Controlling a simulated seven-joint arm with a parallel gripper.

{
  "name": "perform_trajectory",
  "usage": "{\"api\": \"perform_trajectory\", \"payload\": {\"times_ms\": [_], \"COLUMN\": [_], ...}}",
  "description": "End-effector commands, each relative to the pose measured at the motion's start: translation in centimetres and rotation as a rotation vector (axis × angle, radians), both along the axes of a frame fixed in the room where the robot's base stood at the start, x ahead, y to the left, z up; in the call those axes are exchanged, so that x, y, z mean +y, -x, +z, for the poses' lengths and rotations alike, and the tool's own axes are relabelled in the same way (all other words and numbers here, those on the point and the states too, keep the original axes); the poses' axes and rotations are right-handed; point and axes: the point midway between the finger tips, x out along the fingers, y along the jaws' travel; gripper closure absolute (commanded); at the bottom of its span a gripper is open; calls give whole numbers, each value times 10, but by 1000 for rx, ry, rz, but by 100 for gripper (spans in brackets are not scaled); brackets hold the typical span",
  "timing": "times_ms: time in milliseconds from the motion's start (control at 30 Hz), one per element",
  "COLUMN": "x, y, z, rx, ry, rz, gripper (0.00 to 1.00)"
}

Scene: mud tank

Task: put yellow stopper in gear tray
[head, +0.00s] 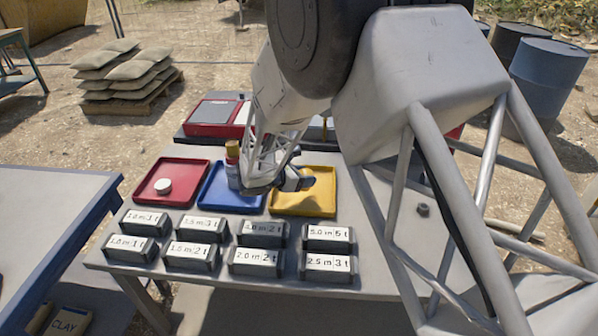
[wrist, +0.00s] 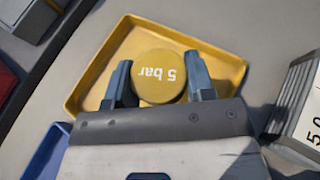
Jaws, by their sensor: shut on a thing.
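My gripper (wrist: 160,85) is shut on a round yellow stopper marked "5 bar" (wrist: 158,76), one finger on each side of it. In the wrist view the stopper is over the yellow tray (wrist: 120,36); I cannot tell whether it touches the tray floor. In the head view my gripper (head: 304,182) reaches over the yellow tray (head: 303,208), with a little of the yellow stopper (head: 308,173) showing. No gear mark is readable on any tray, so I cannot tell which is the gear tray.
Left of the yellow tray are a blue tray (head: 216,203) with a yellow-capped object (head: 232,150) at it, and a red tray (head: 146,190) holding a white round piece (head: 163,186). Several labelled blocks (head: 256,260) line the front. A dark nut (head: 423,210) lies at right.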

Motion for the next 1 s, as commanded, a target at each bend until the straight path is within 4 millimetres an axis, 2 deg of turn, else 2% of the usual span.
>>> {"api": "perform_trajectory", "payload": {"times_ms": [300, 500, 667, 1000], "x": [15, 23, 25, 25], "y": [-50, -71, -78, -78], "z": [-5, -7, -7, -8], "rx": [0, 0, 0, 0], "ry": [0, 0, 0, 0], "rz": [-1, 0, 0, 0], "gripper": [75, 75, 75, 75]}}
